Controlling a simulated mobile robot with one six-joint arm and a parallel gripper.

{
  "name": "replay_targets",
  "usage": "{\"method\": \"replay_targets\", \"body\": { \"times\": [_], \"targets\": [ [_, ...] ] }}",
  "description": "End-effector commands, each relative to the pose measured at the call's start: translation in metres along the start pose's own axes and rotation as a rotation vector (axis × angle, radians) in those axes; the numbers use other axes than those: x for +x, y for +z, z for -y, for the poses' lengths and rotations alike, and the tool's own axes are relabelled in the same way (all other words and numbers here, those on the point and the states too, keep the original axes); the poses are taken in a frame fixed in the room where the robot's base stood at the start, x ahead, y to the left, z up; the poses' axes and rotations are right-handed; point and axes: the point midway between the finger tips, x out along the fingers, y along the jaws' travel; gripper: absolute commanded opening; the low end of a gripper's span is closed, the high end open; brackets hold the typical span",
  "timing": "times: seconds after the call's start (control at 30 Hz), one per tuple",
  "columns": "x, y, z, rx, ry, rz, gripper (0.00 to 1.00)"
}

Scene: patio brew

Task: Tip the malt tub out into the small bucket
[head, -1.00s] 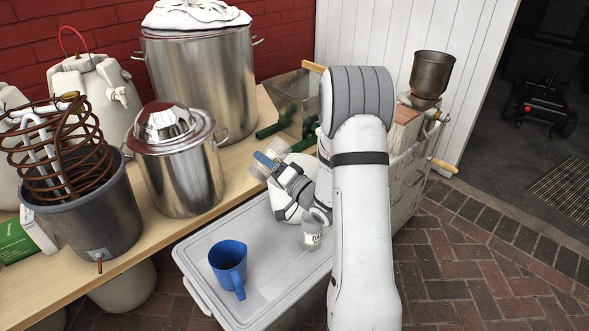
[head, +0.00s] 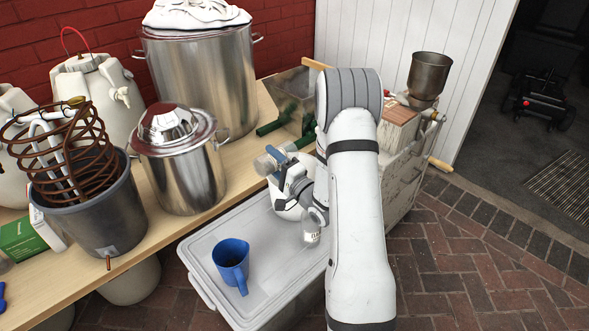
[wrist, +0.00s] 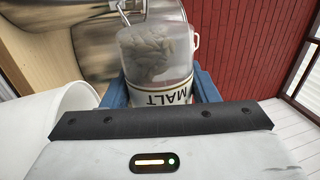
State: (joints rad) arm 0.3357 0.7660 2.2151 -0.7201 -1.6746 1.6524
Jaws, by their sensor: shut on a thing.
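In the head view, the tub (head: 268,162) is held tilted in my gripper (head: 282,154), above the white small bucket (head: 282,208). The bucket stands on the grey box lid and is partly hidden by my gripper. Its white rim and wall (wrist: 58,122) show at the left of the wrist view. The bucket's inside is hidden.
Steel pots (head: 184,175) and a grey bucket with a copper coil (head: 95,215) stand on the wooden bench. A grain mill (head: 428,80) is behind my arm.

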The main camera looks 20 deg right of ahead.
Motion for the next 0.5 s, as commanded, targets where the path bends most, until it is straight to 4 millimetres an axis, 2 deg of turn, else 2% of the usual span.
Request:
{"method": "replay_targets", "body": {
  "times": [0.07,0.5],
  "targets": [
    [0.0015,-0.0014,0.0058,0.036,0.0,-0.009,0.31],
    [0.002,-0.0037,0.0078,0.1,0.0,-0.023,0.31]
  ]
}}
